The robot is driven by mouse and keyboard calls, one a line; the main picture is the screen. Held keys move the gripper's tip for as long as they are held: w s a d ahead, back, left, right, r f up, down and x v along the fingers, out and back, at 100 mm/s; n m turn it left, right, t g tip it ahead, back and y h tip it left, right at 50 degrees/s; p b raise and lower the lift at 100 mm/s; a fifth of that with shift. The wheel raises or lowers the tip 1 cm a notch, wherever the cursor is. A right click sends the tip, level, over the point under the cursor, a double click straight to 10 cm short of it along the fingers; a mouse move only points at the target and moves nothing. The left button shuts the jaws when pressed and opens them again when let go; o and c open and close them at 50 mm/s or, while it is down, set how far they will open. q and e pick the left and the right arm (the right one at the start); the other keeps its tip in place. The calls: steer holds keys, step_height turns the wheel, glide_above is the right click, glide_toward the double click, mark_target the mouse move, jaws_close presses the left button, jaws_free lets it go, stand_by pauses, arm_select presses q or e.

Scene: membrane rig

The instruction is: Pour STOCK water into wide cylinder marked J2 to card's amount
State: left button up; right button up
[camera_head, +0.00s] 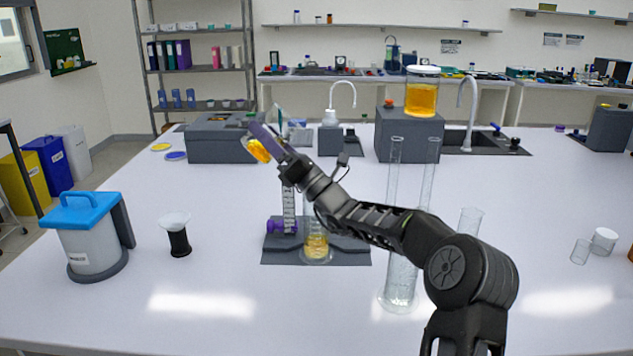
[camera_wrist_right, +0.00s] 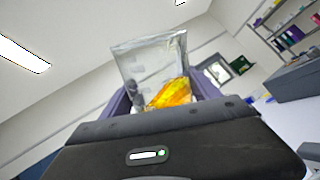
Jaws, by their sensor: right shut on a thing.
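My right gripper (camera_head: 266,136) is raised over the back middle of the table, near a grey box. It is shut on a clear vessel (camera_head: 257,149) holding orange-yellow liquid, tilted in the head view. In the right wrist view the clear vessel (camera_wrist_right: 155,75) sits between the purple fingers, its liquid (camera_wrist_right: 172,94) slanting to one side. A clear cylinder (camera_head: 317,248) with yellow liquid stands on a dark grey base (camera_head: 278,252), beside a marked white scale strip (camera_head: 289,210). I cannot read a J2 or STOCK mark, or identify the card. My left gripper is not in view.
A lidded jar of orange liquid (camera_head: 421,98) stands on a grey block (camera_head: 408,138). A blue-lidded container (camera_head: 88,235) and a black stand with white top (camera_head: 178,235) are at left.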

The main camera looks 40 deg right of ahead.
steer(key=shift+a+f+n+g+y+p, duration=0.15)
steer(key=shift+n+g+y+p, duration=0.25)
steer(key=shift+n+g+p, duration=0.45)
steer(key=shift+f+n, duration=0.25)
steer(key=shift+w+f, duration=0.1)
steer(key=shift+f, duration=0.05)
stand_by(1.1)
